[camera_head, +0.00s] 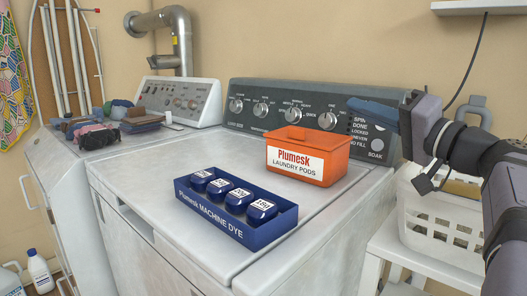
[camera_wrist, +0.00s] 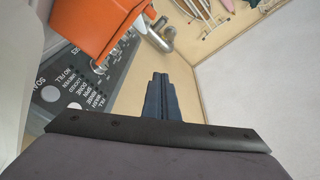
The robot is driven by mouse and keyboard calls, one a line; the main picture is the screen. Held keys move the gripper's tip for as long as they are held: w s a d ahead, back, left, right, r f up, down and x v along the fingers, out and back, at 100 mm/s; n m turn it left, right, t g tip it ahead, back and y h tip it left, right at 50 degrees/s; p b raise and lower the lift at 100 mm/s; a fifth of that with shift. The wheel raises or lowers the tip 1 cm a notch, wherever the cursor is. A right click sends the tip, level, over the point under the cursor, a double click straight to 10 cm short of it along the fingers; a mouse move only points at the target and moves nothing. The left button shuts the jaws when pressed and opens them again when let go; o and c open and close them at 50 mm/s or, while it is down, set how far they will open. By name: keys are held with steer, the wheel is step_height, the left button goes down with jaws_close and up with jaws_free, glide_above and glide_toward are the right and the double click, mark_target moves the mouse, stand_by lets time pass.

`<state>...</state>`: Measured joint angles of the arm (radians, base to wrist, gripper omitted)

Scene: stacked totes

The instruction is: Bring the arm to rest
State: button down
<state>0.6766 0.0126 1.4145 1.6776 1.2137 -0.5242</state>
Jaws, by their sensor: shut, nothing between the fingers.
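My gripper (camera_head: 354,104) is at the right in the head view, raised in front of the washer's control panel. Its blue fingers point left and are closed together with nothing between them. In the wrist view the shut fingers (camera_wrist: 160,78) show in the middle, over the tan wall. My arm comes in from the right edge in the head view. The gripper is above and to the right of an orange laundry pods tub (camera_head: 331,165), apart from it. The tub also shows at the top left of the wrist view (camera_wrist: 100,25).
A blue machine dye tray (camera_head: 228,222) with several dark blue pots stands on the washer top (camera_head: 180,160). Folded cloths (camera_head: 100,130) lie on the left machine. A white laundry basket (camera_head: 430,222) stands behind my arm at right. The washer top's left part is clear.

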steer(key=s+a+f+n+g+h+p, duration=0.15)
steer(key=s+a+f+g+p, duration=0.3)
steer(key=p, duration=0.75)
steer(key=s+a+f+n+g+p, duration=0.25)
steer(key=a+g+p, duration=0.45)
steer(key=p, duration=0.5)
steer(key=s+a+g+p, duration=0.1)
steer(key=s+p, duration=0.1)
steer(key=s+a+n+p, duration=0.1)
steer(key=s+p, duration=0.2)
steer(key=s+a+g+h+p, duration=0.1)
steer(key=s+a+p, duration=0.1)
steer(key=s+p, duration=0.1)
steer(key=shift+s+f+n+g, duration=0.15)
steer(key=shift+f+n+g, duration=0.15)
steer(key=shift+f+g, duration=0.1)
steer(key=s+d+f+m+g+h+p, duration=0.1)
steer(key=s+d+f+g+h+p, duration=0.1)
steer(key=s+d+f+h+p, duration=0.5)
steer(key=shift+s+d+f+h+p, duration=0.4)
steer(key=shift+s+p, duration=0.3)
steer(key=shift+s, duration=0.7)
steer(key=shift+r+g, duration=0.1)
steer(key=shift+g, duration=0.15)
